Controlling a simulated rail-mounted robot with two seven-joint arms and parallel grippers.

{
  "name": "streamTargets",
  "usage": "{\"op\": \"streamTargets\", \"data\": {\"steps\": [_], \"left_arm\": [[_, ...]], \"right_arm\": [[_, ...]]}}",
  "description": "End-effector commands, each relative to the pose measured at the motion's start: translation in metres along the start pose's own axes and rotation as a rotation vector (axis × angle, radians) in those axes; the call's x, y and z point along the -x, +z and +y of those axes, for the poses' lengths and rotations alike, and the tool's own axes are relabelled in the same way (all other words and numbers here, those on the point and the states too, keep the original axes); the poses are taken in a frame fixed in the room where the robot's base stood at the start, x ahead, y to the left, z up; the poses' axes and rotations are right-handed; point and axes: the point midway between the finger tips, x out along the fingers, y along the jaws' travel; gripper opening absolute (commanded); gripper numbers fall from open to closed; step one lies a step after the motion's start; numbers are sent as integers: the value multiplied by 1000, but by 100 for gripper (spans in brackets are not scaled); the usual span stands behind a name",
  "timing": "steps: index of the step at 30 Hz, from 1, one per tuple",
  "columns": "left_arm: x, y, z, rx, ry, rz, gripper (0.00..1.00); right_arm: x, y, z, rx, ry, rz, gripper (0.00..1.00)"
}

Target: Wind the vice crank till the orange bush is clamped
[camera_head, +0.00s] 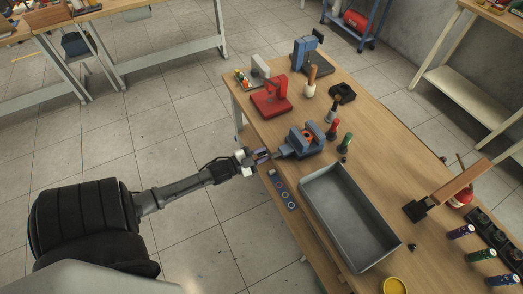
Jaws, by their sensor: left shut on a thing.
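The blue-grey vice (299,143) stands near the left edge of the wooden bench. The orange bush (307,133) sits between its jaws; I cannot tell whether they press on it. The vice's crank end points left toward my arm. My left gripper (264,156) is at that end, shut on the crank, which is mostly hidden by the fingers. My right gripper is not in view.
A grey metal tray (316,196) lies right in front of the vice. A red press (271,100) and a blue machine (304,54) stand behind it. Red and green handled tools (332,129) stand close on its right. A strip with rings (281,188) lies along the bench edge.

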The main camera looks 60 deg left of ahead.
Motion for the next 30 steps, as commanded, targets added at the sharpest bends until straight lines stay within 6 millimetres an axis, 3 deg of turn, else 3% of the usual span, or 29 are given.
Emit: {"op": "streamTargets", "data": {"steps": [8,9,15,24,30], "left_arm": [[-2,-5,-4,8,-8,17,0],[-2,-5,-4,7,-8,17,25],[-2,-4,-3,6,-6,13,43],[3,-2,-1,6,-3,7,43],[30,-2,-2,5,-2,5,43]], "right_arm": [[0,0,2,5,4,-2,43],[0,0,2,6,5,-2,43],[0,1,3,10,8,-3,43],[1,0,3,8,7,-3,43],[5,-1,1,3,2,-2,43]]}}
